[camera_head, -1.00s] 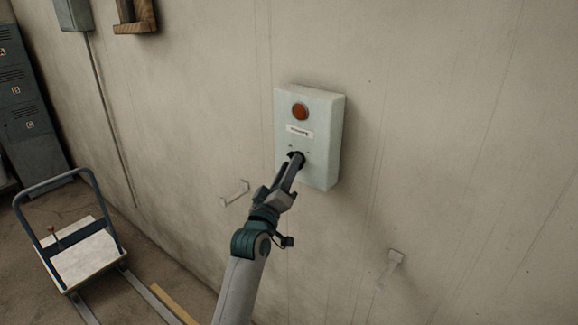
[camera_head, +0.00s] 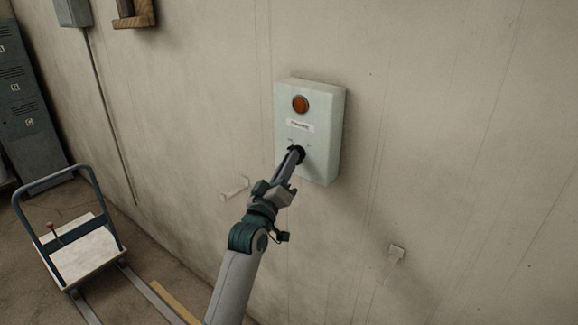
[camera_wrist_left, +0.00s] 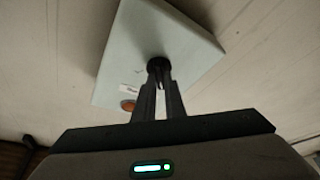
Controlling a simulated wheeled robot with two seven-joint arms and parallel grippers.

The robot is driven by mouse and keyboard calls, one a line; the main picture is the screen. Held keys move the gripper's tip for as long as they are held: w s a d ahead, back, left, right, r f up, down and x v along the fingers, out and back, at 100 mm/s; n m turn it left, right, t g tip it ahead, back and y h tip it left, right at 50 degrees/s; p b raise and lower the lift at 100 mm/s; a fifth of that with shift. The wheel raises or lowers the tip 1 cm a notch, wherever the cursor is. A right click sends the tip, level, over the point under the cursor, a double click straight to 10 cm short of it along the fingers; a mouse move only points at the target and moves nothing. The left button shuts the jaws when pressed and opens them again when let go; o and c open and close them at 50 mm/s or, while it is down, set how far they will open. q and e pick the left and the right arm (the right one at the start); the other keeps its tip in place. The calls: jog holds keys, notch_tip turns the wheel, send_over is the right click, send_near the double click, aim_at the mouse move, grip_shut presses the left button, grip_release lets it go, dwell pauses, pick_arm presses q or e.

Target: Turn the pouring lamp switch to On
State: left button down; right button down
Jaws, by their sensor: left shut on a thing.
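The pale green switch box (camera_head: 324,135) is fixed to the wall, with an orange-red lamp (camera_head: 300,104) near its top and a small label below the lamp. A dark rotary switch knob (camera_head: 298,153) sits on the lower front of the box. My left gripper (camera_head: 294,160) is shut on the knob. The left wrist view shows both fingers (camera_wrist_left: 159,82) closed around the black knob (camera_wrist_left: 159,64), with the box (camera_wrist_left: 190,40) behind it. The gripper hides part of the knob, so its exact setting cannot be read. My right gripper is not in view.
A small wall bracket (camera_head: 235,188) is left of the box, and another (camera_head: 397,252) is at lower right. A cart with a blue handle (camera_head: 60,180) stands on the floor at left, near dark lockers (camera_head: 22,105). The wall right of the box is bare.

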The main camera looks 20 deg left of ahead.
pick_arm(q)
jog(key=m+g+h+b, duration=0.1)
jog(key=m+h+b, duration=0.1)
jog(key=m, duration=0.6)
jog(key=m+g+h+b, duration=0.1)
jog(key=m+h+b, duration=0.1)
jog(key=m+h, duration=0.3)
jog(key=a+m+g+h+b, duration=0.1)
jog(key=m+g+h+b, duration=0.1)
jog(key=m, duration=0.8)
jog(key=shift+w+m+h, duration=0.15)
jog(key=shift+m+h, duration=0.15)
jog(key=shift+h, duration=0.5)
jog(key=shift+m, duration=0.3)
jog(key=c, duration=1.8)
grip_release()
jog(key=shift+g+b, duration=0.3)
